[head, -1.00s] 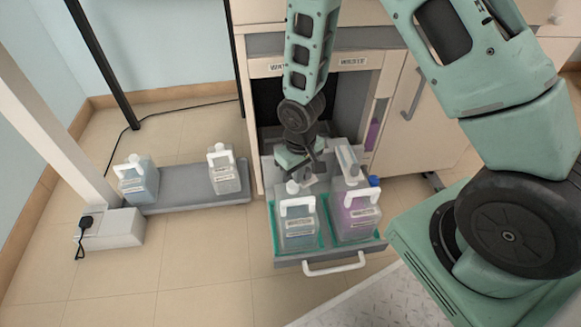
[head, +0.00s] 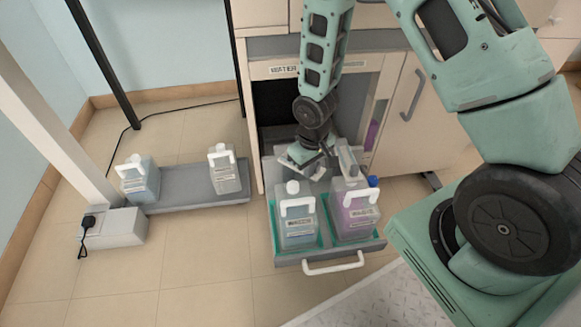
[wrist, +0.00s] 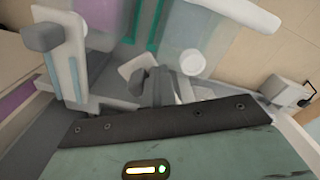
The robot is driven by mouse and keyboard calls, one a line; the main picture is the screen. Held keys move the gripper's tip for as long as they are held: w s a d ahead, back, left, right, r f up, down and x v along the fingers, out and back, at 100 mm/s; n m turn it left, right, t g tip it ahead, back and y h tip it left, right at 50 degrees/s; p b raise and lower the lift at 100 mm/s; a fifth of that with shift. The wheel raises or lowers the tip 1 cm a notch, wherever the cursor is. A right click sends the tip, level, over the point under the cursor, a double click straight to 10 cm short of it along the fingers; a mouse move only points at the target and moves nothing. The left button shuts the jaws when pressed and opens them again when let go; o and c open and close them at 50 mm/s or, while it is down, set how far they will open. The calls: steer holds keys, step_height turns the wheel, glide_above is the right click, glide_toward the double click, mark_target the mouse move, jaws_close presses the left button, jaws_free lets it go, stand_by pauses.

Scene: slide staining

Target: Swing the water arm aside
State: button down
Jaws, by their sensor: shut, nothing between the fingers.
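The water jug (head: 297,222), bluish with a white handle and cap, stands at the left of the pulled-out drawer (head: 330,262). My gripper (head: 322,160) is behind the jugs at the drawer's back, shut and empty. In the wrist view its dark fingers (wrist: 150,86) are beside a pale plate (wrist: 136,68), which appears to be part of the water arm; I cannot tell whether they touch. The water jug's round cap (wrist: 193,62) shows clear of that plate. The water arm is mostly hidden behind my gripper.
A purple jug (head: 354,216) stands to the right, with another pale arm with a grey end (head: 347,158) near its top. Two more jugs (head: 139,180) (head: 224,170) stand on a grey platform (head: 185,198) at left. Cabinet walls flank the drawer; the front floor is clear.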

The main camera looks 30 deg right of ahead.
steer(key=shift+s+d+f, duration=0.55)
steer(key=shift+d+f, duration=0.05)
steer(key=shift+d, duration=0.35)
steer(key=shift+w+d+p, duration=0.55)
steer(key=shift+d, duration=0.3)
steer(key=shift+w+d+p, duration=0.5)
steer(key=shift+d+p, duration=0.05)
steer(key=shift+d, duration=0.3)
steer(key=shift+w+d, duration=0.1)
steer(key=shift+w, duration=0.05)
step_height(320, 180, up, 8)
steer(key=p, duration=0.8)
steer(key=shift+w+a+r, duration=0.25)
steer(key=shift+w, duration=0.1)
